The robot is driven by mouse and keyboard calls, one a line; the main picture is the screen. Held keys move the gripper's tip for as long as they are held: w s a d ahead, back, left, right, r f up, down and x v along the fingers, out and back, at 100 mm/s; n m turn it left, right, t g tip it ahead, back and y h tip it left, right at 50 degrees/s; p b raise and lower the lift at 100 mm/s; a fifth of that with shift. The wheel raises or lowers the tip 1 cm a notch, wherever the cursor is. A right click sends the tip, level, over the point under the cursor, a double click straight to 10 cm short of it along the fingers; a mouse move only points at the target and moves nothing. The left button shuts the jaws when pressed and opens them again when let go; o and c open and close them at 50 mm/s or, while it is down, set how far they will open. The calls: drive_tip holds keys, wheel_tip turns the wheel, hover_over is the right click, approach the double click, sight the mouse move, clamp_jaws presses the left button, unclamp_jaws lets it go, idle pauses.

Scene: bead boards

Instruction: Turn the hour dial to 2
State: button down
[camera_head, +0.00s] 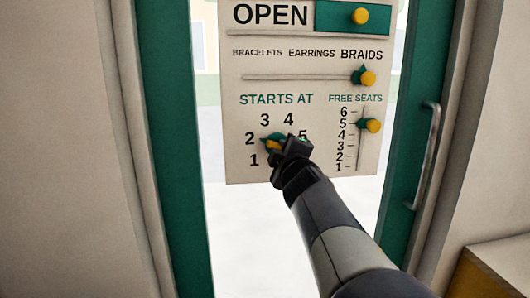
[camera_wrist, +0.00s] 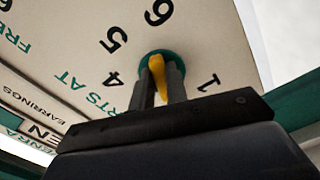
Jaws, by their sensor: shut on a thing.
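The hour dial (camera_head: 272,145) is a small green disc with a yellow knob, under the words STARTS AT on the white sign. Its numbers 1, 2, 3, 4 and 5 show around it in the head view. My gripper (camera_head: 284,148) comes from the lower right and covers the dial's right side and the 6. In the wrist view, the two fingers of my gripper (camera_wrist: 160,88) are shut on the yellow knob (camera_wrist: 157,68), over the green disc (camera_wrist: 150,55). There, 2 and 3 are hidden by my gripper. I cannot tell for certain which number the dial points at.
The sign (camera_head: 235,110) hangs on a glass door with a green frame (camera_head: 175,150). It also has an OPEN slider (camera_head: 360,16), a BRAIDS slider (camera_head: 367,78) and a FREE SEATS slider (camera_head: 371,125) near 5. A door handle (camera_head: 430,150) is at right.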

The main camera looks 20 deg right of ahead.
drive_tip(key=shift+n, duration=0.6)
drive_tip(key=c, duration=1.4)
unclamp_jaws()
drive_tip(key=shift+s, duration=0.15)
